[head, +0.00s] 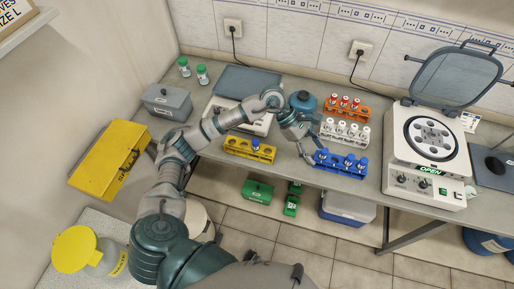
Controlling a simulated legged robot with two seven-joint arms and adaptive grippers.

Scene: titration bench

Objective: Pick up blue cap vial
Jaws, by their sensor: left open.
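Several blue cap vials (349,160) stand in a blue rack (341,171) at the front edge of the bench. My left gripper (309,152) is open and points down at the left end of this rack, close to the leftmost blue cap vial (321,155). I cannot tell whether the fingers touch that vial. Nothing shows between the fingers. My right gripper is out of the picture.
An orange rack (359,116) of red-capped vials and a white rack (345,139) of white-capped vials stand behind. A yellow rack (237,150) is left of the gripper. A centrifuge (400,166) with its lid up stands right, marked OPEN.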

